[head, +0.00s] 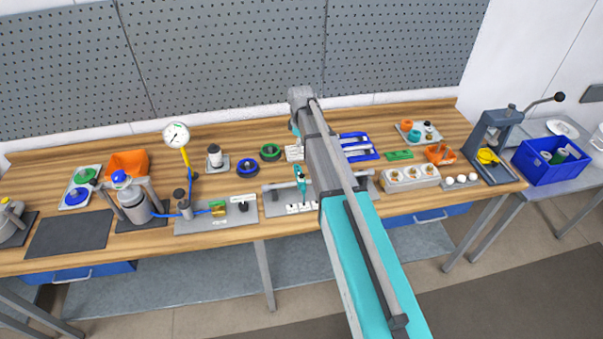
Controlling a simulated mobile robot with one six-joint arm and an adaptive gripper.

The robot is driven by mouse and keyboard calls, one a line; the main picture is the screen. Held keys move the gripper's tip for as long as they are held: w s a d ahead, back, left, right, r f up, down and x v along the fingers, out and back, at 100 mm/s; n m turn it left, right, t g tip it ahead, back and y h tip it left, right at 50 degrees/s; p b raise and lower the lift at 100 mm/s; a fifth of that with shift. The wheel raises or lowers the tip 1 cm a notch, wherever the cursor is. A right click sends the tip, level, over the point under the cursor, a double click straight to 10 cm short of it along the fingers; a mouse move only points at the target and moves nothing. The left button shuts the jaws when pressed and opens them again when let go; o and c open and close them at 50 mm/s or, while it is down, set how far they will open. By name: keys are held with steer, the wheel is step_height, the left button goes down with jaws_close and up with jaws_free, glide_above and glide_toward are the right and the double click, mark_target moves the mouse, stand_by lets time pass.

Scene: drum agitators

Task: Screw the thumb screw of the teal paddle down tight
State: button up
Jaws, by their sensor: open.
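A small teal piece (300,177), which looks like the teal paddle, stands at a grey fixture plate (274,204) near the front middle of the bench. A grey bar crosses the fixture beside it. The thumb screw is too small to make out. My arm runs up from the bottom of the head view and covers the fixture's right part. My gripper does not show; it seems hidden behind my own arm.
The wooden bench (390,212) is crowded. Left of the fixture are a gauge (176,135), a grey vessel (133,206) and an orange bin (127,162). Right are a white-topped block (410,178), a press (490,140) and a blue crate (552,172). A dark mat (69,233) is clear.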

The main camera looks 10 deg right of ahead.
mark_target(301, 174)
steer(key=shift+f, duration=0.15)
step_height(301, 174, down, 13)
steer(key=b, duration=1.3)
steer(key=shift+f+b, duration=0.2)
steer(key=shift+b, duration=0.1)
jaws_close()
